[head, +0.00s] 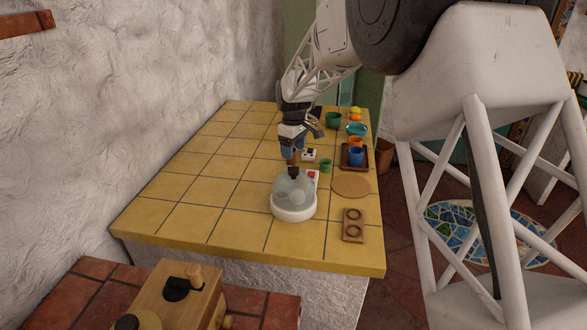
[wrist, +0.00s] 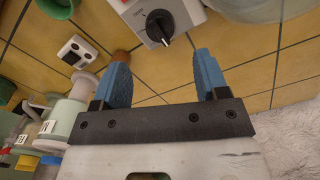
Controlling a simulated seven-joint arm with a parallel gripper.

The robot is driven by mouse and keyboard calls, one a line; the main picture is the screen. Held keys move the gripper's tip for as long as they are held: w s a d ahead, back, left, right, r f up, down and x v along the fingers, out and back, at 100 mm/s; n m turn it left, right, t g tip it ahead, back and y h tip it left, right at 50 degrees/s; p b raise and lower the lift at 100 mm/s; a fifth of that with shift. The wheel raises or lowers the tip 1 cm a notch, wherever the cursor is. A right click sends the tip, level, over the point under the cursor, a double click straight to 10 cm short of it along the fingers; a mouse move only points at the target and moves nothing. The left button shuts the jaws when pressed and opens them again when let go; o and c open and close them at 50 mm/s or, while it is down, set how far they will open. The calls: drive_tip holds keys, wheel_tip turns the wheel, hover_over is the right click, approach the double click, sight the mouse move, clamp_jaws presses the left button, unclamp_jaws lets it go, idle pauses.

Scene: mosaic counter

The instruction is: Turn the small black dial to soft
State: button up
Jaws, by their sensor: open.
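The small black dial (wrist: 158,27) sits on a white control box at the top of the wrist view, with a pale pointer mark toward its lower edge. Its setting labels are not readable. The box appears to belong to the egg cooker (head: 293,207), which has a white round base and a clear dome with pale eggs inside. My gripper (wrist: 162,54) is open, its two blue fingers apart and empty, with the dial beyond their tips. In the head view my gripper (head: 290,157) is above the back of the cooker; the dial is hidden there.
A red switch (head: 311,174) is on the cooker's right. A green cup (head: 326,166) and a white timer (head: 309,154) stand behind it. A cork mat (head: 350,186) and a two-hole wooden holder (head: 353,237) lie right. The left counter (head: 185,187) is clear.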

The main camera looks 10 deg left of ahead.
drive_tip(key=shift+f, duration=0.1)
drive_tip(key=shift+f, duration=3.8)
drive_tip(key=c, duration=0.9)
